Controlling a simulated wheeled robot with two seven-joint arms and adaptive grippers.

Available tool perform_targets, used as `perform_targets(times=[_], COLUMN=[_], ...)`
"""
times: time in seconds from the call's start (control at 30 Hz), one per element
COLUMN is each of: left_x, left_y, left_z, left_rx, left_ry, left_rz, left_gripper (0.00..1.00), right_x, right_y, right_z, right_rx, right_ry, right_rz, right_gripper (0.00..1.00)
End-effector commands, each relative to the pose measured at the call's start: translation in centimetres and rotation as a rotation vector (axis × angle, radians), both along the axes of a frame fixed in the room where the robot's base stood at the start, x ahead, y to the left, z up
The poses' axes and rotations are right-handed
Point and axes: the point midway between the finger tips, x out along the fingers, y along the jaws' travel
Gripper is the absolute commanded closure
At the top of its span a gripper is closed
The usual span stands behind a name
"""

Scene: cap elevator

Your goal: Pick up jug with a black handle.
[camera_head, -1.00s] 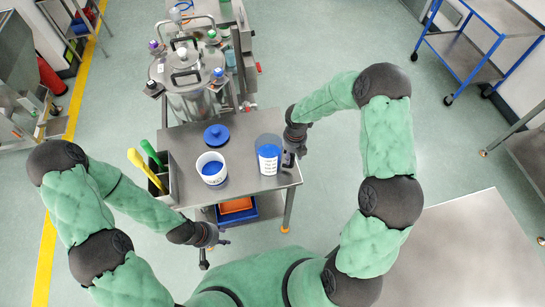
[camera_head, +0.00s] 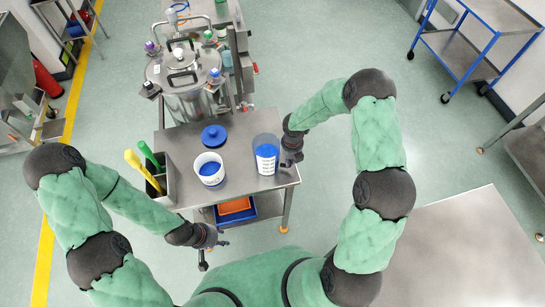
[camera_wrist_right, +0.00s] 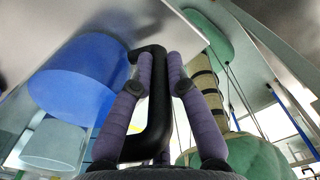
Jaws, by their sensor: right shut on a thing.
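The jug with a black handle (camera_head: 266,155) is a clear, bluish vessel with a white printed label. It stands upright at the right side of the steel table (camera_head: 236,192) in the head view. In the right wrist view its blue body (camera_wrist_right: 80,75) fills the left side, and its black handle (camera_wrist_right: 158,110) lies between the two purple fingers. My right gripper (camera_head: 288,161) is at the jug's right side, shut on the handle; its fingers also show in the right wrist view (camera_wrist_right: 160,85). My left gripper (camera_head: 212,253) is open and empty, in front of the table.
A white tub (camera_head: 209,169) with blue contents stands left of the jug, with a blue lid (camera_head: 214,135) behind it. A holder (camera_head: 160,179) with green and yellow tools is at the left edge. A steel vessel (camera_head: 186,80) stands behind the table.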

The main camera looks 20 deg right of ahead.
Motion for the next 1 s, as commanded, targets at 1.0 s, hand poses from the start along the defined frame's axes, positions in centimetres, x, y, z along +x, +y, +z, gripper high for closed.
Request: perform_targets(times=[1.0], left_x=[0.0], left_y=[0.0], left_z=[0.1], left_rx=[0.0], left_ry=[0.0], left_rz=[0.0], left_gripper=[0.6], right_x=[-1.5], right_y=[10.1], right_z=[11.5], right_rx=[0.001], right_ry=[-0.006], right_rz=[0.003], right_gripper=[1.0])
